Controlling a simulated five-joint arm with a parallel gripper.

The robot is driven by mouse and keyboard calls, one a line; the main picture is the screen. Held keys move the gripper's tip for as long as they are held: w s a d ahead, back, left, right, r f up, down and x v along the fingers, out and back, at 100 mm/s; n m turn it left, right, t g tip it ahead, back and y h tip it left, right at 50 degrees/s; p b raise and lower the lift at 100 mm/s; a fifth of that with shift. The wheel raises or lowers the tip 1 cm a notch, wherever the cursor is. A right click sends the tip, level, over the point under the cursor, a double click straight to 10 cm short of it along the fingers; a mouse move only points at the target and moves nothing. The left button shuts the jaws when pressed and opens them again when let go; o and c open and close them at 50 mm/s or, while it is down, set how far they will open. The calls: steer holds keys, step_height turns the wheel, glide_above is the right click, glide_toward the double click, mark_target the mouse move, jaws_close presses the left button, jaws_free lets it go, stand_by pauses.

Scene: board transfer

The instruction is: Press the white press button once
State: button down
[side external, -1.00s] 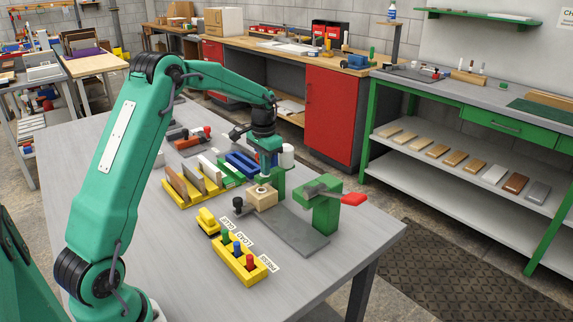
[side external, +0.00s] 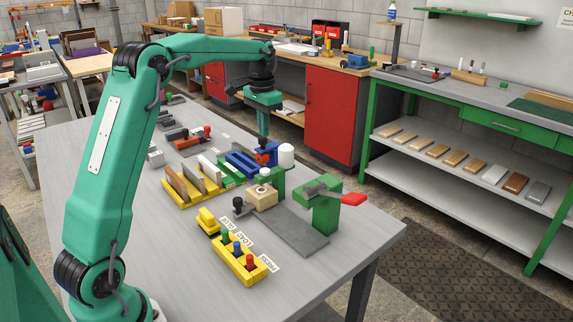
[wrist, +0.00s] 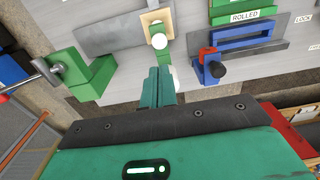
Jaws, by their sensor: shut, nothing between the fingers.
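A white rounded cap on a white cylinder (side external: 285,156) stands behind the green post in the side view. A smaller white knob (wrist: 159,41) tops a green post beside the beige block (side external: 263,196). I cannot tell for sure which white piece is the press button. My gripper (side external: 263,139) is shut and empty, pointing down in the air near the blue fixture, left of the white cylinder in the side view. In the wrist view its fingers (wrist: 157,75) partly hide a white piece just beyond them.
A green stand with a red lever (side external: 322,205) is at the right. A yellow box (side external: 240,262) with blue, green and red buttons sits in front, by printed labels. A blue fixture (wrist: 246,38) with a red and black clamp is close to my gripper.

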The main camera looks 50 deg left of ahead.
steer(key=shift+r, duration=0.9)
steer(key=shift+d, duration=0.1)
steer(key=s+d+r+t, duration=0.1)
steer(key=s+d+r, duration=0.2)
steer(key=s+d, duration=0.3)
steer(key=s+d+r+t, duration=0.2)
steer(key=s+d+r, duration=0.1)
steer(key=s+d, duration=0.35)
steer(key=s+d+f+t, duration=0.1)
steer(key=s+d+f, duration=0.2)
steer(key=s, duration=0.4)
steer(key=s+d+f+t, duration=0.1)
steer(key=s+d+f, duration=0.2)
steer(key=s, duration=0.4)
steer(key=shift+s+d+f, duration=0.3)
steer(key=shift+s+d, duration=0.05)
steer(key=shift+d, duration=0.05)
